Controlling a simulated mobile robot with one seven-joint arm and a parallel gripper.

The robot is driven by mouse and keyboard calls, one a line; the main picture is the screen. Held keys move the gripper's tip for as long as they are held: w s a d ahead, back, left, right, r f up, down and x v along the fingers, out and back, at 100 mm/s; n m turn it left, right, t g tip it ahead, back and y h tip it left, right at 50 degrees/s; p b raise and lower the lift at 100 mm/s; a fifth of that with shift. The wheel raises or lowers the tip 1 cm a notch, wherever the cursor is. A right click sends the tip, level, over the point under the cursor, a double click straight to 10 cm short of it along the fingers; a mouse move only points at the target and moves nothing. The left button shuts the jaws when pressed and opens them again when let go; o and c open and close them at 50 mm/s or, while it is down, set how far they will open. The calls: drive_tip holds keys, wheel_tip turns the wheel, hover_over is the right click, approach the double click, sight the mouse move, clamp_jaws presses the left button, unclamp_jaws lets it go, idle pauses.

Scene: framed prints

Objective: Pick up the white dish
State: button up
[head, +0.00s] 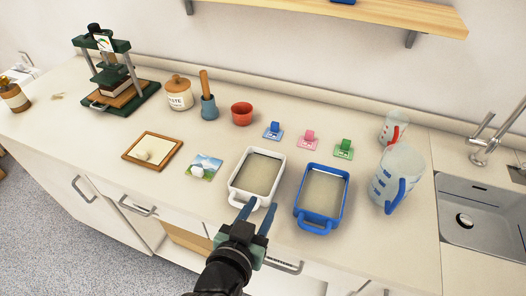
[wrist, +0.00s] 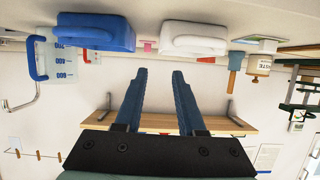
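The white dish (head: 250,201) is a rectangular tray with a handle at its front, standing on the counter with a beige layer inside. It also shows at the top of the wrist view (wrist: 193,42). My gripper (head: 257,211) is in front of the dish, its two blue fingers apart with nothing between them. In the head view the fingertips overlap the dish's front edge and handle area; I cannot tell whether they touch. The open fingers also show in the wrist view (wrist: 159,73).
A blue dish (head: 318,215) stands close to the right. Blue, pink and green clips (head: 308,140) stand behind. A measuring jug (head: 397,178) and sink (head: 485,212) are farther right. A small picture (head: 207,164) with a white lump lies left. A wooden shelf (head: 350,12) hangs above.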

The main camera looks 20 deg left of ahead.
sight(277, 179)
drive_tip(key=shift+s+a+r+p, duration=0.1)
drive_tip(key=shift+s+r+p, duration=0.1)
drive_tip(key=shift+r+p, duration=0.25)
drive_tip(key=shift+w+f+g, duration=0.2)
drive_tip(key=shift+f+g, duration=0.1)
drive_tip(key=x, duration=0.7)
drive_tip(key=shift+w+f, duration=0.1)
drive_tip(key=shift+w, duration=0.05)
drive_tip(key=shift+x, duration=2.6)
drive_tip(key=shift+f, duration=0.1)
clamp_jaws()
